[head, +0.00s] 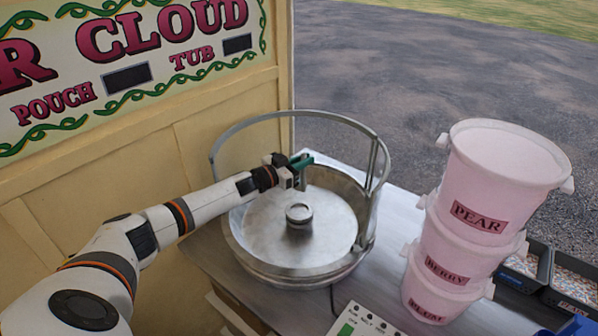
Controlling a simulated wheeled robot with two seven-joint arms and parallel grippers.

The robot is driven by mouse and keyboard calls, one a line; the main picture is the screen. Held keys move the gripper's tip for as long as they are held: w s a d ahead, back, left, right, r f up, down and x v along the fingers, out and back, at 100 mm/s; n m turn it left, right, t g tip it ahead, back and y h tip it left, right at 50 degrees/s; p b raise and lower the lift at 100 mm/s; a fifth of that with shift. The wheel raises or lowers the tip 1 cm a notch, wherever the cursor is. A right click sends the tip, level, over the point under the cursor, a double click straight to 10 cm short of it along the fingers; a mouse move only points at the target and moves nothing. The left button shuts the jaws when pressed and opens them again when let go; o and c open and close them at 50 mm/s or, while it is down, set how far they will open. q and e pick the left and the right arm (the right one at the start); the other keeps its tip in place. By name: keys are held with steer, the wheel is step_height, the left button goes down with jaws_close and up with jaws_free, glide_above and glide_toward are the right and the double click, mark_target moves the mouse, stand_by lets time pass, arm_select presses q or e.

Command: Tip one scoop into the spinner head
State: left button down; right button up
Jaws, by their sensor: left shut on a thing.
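The spinner head (299,213) is a small round metal cap standing at the middle of a wide metal pan (252,262). My left gripper (296,168) is above the far side of the pan, behind the spinner head in the picture. It is shut on a small green scoop (302,160). The gripper hides part of the scoop, and I cannot see whether it holds anything. My right gripper is not in view.
A metal hoop (228,135) rises around the pan's back. Stacked pink tubs (505,155) labelled PEAR, BERRY and PLUM stand to the right. A control panel (365,322) sits in front. Dark trays (540,262) lie at far right. A yellow signed wall (110,170) is at left.

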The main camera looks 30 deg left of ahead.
arm_select(q)
steer(key=s+d+f+m+b, duration=0.1)
steer(key=d+f+m+b, duration=0.2)
steer(key=f+m+b, duration=0.4)
steer(key=s+d+f+m+b, duration=0.1)
steer(key=d+f+m+b, duration=0.3)
steer(key=m+b, duration=0.7)
step_height(320, 180, down, 3)
steer(key=shift+s+r+b, duration=0.1)
steer(key=shift+s+b, duration=0.2)
steer(key=shift+s, duration=0.05)
steer(key=c, duration=2.2)
jaws_free()
steer(key=shift+a+f+m+b, duration=0.2)
steer(key=shift+f+m+b, duration=0.25)
steer(key=shift+m+b, duration=0.35)
steer(key=c, duration=2.2)
jaws_free()
steer(key=c, duration=2.2)
jaws_free()
steer(key=shift+w+r, duration=0.1)
